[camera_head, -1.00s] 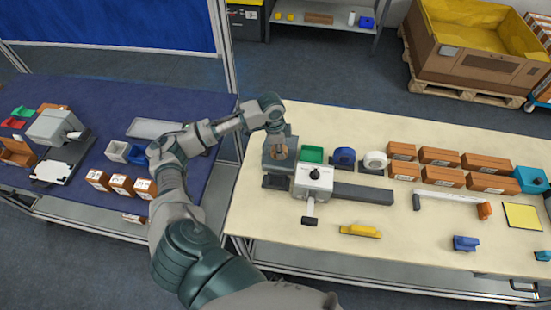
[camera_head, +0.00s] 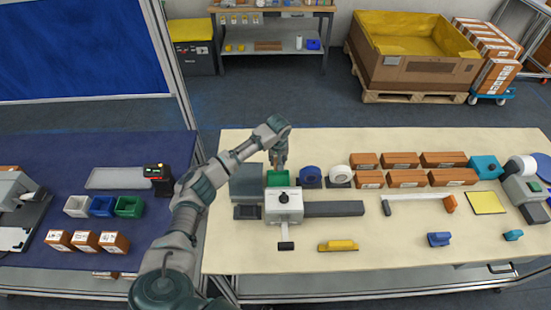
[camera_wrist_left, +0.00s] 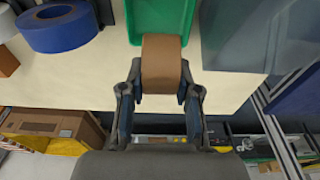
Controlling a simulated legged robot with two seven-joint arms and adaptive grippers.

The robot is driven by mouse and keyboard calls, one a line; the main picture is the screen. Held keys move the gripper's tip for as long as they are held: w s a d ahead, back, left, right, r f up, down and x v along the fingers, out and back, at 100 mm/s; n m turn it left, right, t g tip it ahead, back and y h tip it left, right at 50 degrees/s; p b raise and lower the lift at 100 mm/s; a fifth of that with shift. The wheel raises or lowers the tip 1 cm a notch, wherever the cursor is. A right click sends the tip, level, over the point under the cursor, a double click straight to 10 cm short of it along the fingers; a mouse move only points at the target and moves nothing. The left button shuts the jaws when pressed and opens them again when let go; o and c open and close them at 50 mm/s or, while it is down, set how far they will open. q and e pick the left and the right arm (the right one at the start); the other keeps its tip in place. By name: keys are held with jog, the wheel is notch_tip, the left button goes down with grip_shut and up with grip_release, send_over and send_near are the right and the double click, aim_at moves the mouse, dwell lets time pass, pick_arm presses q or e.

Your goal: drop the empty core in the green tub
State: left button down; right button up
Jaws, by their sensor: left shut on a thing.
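My left gripper (camera_head: 279,163) points down above the green tub (camera_head: 277,179), behind the white-topped device on the pale table. In the left wrist view my left gripper (camera_wrist_left: 162,70) is shut on the empty core (camera_wrist_left: 162,55), a brown ring-shaped piece. The green tub (camera_wrist_left: 143,14) lies behind the core there, and the core overlaps its near edge in the picture. I cannot tell the height of the core above the tub. The core is hard to make out in the head view. My right gripper is not in view.
A grey box (camera_head: 247,184) stands left of the tub. A blue tape roll (camera_head: 311,175) and a white roll (camera_head: 340,174) stand to its right. The white-topped device (camera_head: 284,205) is in front. Several brown boxes (camera_head: 407,178) sit further right.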

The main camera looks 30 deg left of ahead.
pick_arm(q)
jog(key=f, duration=0.6)
jog(key=shift+d+f, duration=0.25)
jog(key=shift+d, duration=0.05)
jog(key=shift+a+f, duration=0.2)
jog(key=shift+f, duration=1.05)
jog(key=c, duration=1.1)
grip_release()
jog(key=shift+d, duration=0.1)
jog(key=shift+r, duration=0.1)
notch_tip(320, 180, up, 5)
jog(key=p, duration=0.5)
jog(key=shift+p, duration=0.4)
